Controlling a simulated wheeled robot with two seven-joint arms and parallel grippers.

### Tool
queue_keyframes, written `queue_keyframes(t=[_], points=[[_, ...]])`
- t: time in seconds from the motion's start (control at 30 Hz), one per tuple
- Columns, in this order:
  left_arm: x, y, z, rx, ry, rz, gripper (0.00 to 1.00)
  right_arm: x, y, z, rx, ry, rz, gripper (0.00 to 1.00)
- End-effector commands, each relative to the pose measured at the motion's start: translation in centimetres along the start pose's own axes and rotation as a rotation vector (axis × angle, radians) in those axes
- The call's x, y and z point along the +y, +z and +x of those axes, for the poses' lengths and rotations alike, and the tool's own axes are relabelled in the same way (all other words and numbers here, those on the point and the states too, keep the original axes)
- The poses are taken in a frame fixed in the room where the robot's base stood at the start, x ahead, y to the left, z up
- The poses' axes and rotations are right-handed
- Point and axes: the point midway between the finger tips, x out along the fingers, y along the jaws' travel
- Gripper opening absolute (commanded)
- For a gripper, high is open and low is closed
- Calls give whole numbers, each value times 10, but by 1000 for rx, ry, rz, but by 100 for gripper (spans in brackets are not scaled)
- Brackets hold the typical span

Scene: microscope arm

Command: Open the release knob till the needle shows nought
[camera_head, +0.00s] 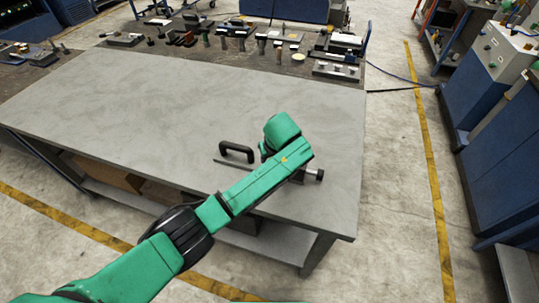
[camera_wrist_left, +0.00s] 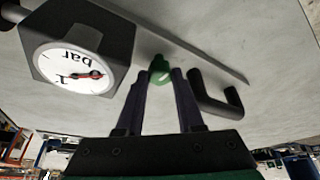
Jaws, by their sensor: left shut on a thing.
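The green release knob (camera_wrist_left: 159,68) shows in the left wrist view, between the fingertips of my left gripper (camera_wrist_left: 163,80), which is shut on it. The pressure gauge (camera_wrist_left: 80,48) stands to the left, in a dark housing. Its white dial appears upside down, with the word "bar" and a red-marked needle (camera_wrist_left: 92,74). The exact reading is too small to tell. In the head view, my left arm reaches over the device and hides the knob, the gauge dial and my fingertips. My right gripper is not in view.
A black handle (camera_head: 237,152) stands beside the device and also shows right of my fingers in the wrist view (camera_wrist_left: 217,98). A dark cylindrical end (camera_head: 319,175) sticks out on the right. The grey table (camera_head: 140,100) is clear to the left; tools line its far edge.

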Motion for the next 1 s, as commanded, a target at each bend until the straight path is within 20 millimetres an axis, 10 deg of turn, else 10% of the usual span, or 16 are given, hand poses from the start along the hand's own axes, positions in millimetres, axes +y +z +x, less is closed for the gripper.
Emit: queue_keyframes(t=[0.77,0.8,0.87,1.0], points=[[1,-1,-1,2,-45,-112,0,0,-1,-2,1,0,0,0],[1,-1,-1,2,-45,-112,44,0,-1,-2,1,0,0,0],[1,-1,-1,2,-45,-112,67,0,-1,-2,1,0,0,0],[1,-1,0,1,-45,-111,67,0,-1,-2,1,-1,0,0]])
